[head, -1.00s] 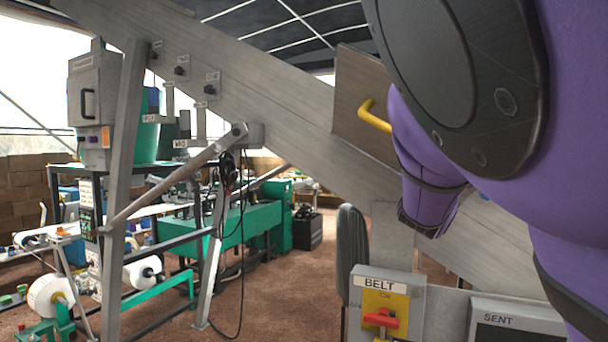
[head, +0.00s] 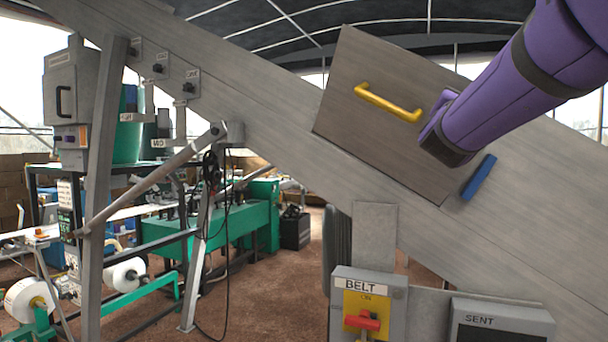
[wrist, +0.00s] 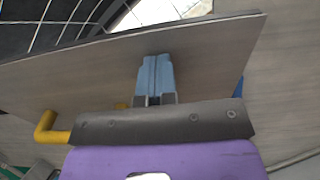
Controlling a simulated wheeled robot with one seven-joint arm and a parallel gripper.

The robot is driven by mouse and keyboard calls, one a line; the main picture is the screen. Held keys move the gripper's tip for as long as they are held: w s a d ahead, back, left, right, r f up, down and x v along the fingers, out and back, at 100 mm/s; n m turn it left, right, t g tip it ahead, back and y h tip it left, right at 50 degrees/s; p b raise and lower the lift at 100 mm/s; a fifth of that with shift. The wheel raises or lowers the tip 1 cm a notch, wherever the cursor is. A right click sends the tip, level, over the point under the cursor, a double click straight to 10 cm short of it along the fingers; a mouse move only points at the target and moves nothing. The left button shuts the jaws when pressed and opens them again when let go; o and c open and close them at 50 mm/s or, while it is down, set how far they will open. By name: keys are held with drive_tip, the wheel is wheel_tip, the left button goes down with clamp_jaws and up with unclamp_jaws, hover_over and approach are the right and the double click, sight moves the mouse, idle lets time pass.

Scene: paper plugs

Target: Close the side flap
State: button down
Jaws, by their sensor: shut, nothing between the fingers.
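The side flap (head: 350,75) is a flat grey-brown panel with a yellow handle (head: 392,103), on the side of the sloping conveyor. Its upper part stands above the conveyor's top edge. Whether it lies flush cannot be told. My gripper is at the flap's right part, right of the handle; my purple wrist hides its fingers in the head view. In the wrist view my gripper (wrist: 154,62) shows light blue fingers held together, empty, in front of the flap's face (wrist: 90,75). Contact is unclear. The handle (wrist: 48,128) is at lower left there.
A blue block (head: 478,177) sits on the conveyor side (head: 300,165), just right of the flap's lower corner. Below stand a BELT switch box (head: 368,300) with a red knob and a SENT box (head: 500,322). A green machine (head: 215,220) is behind on the left.

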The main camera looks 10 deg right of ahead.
drive_tip(key=w+d+r+n+y, duration=0.3)
drive_tip(key=w+d+r+y, duration=0.1)
drive_tip(key=w+d, duration=0.4)
drive_tip(key=shift+w+d+y, duration=0.3)
drive_tip(key=shift+w+y, duration=0.6)
drive_tip(key=shift+w, duration=0.05)
drive_tip(key=shift+d+r, duration=0.1)
drive_tip(key=shift+r, duration=0.05)
